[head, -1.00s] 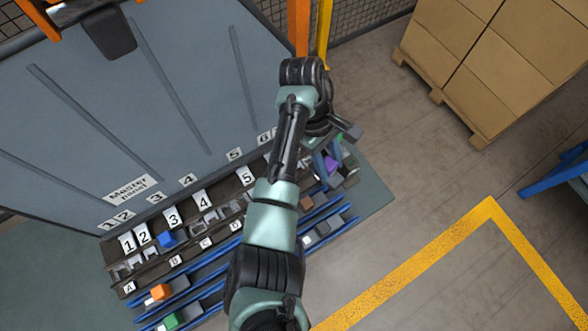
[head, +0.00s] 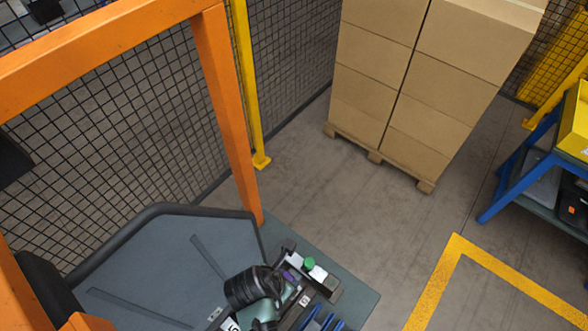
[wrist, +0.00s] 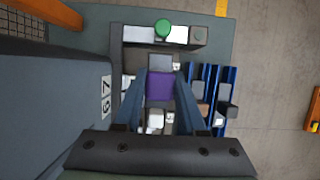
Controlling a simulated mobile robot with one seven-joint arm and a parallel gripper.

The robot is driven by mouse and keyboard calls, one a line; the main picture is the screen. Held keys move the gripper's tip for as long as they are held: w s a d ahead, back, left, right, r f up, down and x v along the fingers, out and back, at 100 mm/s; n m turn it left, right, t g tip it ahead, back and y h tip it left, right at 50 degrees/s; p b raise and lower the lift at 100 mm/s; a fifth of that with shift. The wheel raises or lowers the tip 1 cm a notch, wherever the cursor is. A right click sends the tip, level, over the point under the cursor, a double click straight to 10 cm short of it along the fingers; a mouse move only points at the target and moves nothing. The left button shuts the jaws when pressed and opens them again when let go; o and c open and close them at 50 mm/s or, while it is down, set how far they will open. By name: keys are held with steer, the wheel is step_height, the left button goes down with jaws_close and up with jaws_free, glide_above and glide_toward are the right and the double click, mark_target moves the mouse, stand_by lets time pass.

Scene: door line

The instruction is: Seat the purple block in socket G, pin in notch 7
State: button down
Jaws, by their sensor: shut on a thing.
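The purple block (wrist: 160,87) is between the two blue fingers of my gripper (wrist: 161,76) in the wrist view, and the gripper is shut on it. A small purple patch of the block (head: 289,277) also shows in the head view, beside my dark arm link. In the wrist view, the number plate 7 (wrist: 106,84) is left of the block, with 6 below it. A grey piece (wrist: 160,62) lies just past the block. Socket G's letter, the block's pin and the notch under it are hidden, so I cannot tell whether the block touches the socket.
A green button (wrist: 163,28) sits on a pale bar past the block. Blue rails (wrist: 210,95) with small blocks run at the right. The grey panel (wrist: 55,100) stands close on the left. Stacked cartons (head: 420,80) and open floor lie beyond.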

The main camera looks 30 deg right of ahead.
steer(key=shift+s+f+b, duration=0.25)
steer(key=shift+f+b, duration=0.25)
steer(key=shift+b, duration=0.1)
step_height(320, 180, down, 5)
steer(key=b, duration=0.6)
steer(key=shift+f, duration=0.2)
steer(key=shift+w, duration=0.1)
steer(key=shift+d+r, duration=0.1)
